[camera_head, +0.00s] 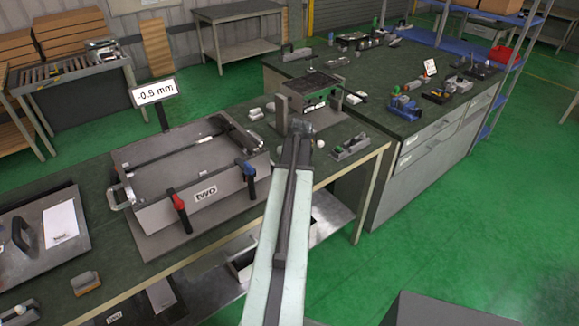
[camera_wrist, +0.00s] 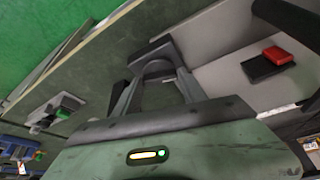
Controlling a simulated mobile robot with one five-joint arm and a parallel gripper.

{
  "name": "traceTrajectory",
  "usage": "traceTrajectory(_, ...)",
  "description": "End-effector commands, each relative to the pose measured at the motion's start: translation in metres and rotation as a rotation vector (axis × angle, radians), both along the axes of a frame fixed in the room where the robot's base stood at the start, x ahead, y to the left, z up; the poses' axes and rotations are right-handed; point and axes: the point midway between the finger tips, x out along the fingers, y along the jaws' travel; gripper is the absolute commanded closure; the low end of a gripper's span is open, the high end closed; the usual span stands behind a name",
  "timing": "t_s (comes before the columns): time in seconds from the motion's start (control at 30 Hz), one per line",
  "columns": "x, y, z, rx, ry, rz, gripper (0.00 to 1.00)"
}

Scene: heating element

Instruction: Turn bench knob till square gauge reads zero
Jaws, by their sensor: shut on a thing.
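A white readout (camera_head: 154,92) on a dark post shows "-0.5 mm" behind a square metal frame (camera_head: 190,165). My gripper (camera_head: 303,126) is at the bench beside a grey boxed device (camera_head: 307,92), to the right of the frame. In the wrist view, my gripper (camera_wrist: 153,88) is shut on a dark, rounded piece, which I take for the knob (camera_wrist: 153,60). My gripper and arm hide most of the knob in the head view.
A small grey fixture (camera_head: 350,147) stands right of my gripper, near the bench edge. The wrist view shows a red-topped dark block (camera_wrist: 270,63) on a pale surface at right. A second bench (camera_head: 400,125) with several tools stands behind. Green floor is open at right.

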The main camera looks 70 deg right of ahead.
Motion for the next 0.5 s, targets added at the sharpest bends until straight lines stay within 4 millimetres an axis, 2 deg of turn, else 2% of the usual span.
traceTrajectory(0.5,-0.0008,0.0005,-0.0006,0.003,0.004,0.04,0.91)
